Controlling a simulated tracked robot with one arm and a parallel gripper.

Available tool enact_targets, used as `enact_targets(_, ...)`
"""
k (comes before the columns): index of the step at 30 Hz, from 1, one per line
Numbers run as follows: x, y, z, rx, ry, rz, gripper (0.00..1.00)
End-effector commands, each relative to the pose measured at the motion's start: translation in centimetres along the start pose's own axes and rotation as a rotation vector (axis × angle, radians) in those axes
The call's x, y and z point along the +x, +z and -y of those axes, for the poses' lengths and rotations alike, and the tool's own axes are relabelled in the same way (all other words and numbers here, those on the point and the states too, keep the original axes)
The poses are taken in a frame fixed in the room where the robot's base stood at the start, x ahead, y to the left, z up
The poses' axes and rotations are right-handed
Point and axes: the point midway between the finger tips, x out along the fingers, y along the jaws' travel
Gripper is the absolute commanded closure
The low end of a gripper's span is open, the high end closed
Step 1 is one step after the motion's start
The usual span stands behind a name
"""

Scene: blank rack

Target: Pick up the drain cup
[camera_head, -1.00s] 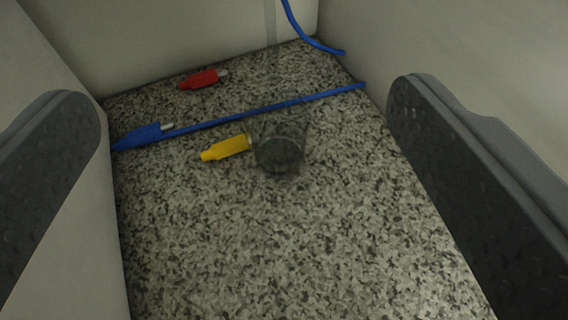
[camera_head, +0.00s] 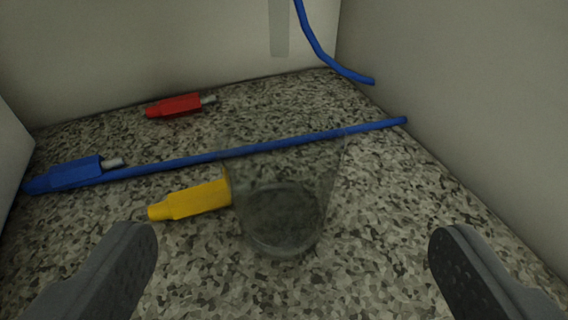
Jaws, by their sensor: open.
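The drain cup (camera_head: 283,215) is a clear, see-through cup on the speckled floor, near the middle of the view. It appears upright, with its wider rim up and its darker base on the floor. My gripper (camera_head: 293,245) is open, with one dark finger at the lower left and the other at the lower right. The cup is ahead of the fingers and lies between their lines. Neither finger touches it, and nothing is held.
A yellow connector (camera_head: 190,200) lies close against the cup's left side. A blue rod or cable (camera_head: 250,148) with a blue connector (camera_head: 68,174) runs behind the cup. A red connector (camera_head: 176,105) lies farther back. Pale walls (camera_head: 450,90) enclose the floor. Speckled floor right of the cup is clear.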

Motion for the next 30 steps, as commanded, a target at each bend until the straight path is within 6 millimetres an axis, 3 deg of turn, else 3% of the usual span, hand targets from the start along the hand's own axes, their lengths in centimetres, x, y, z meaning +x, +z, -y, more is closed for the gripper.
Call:
enact_targets(4, 1.9, 0.3, 0.1, 0.000, -0.001, 0.005, 0.14)
enact_targets(14, 3.5, 0.1, 0.2, 0.000, -0.001, 0.002, 0.14)
enact_targets(24, 7.2, 0.0, 0.7, -0.001, -0.001, 0.001, 0.14)
enact_targets(30, 7.9, -0.1, 0.7, -0.001, -0.002, 0.003, 0.14)
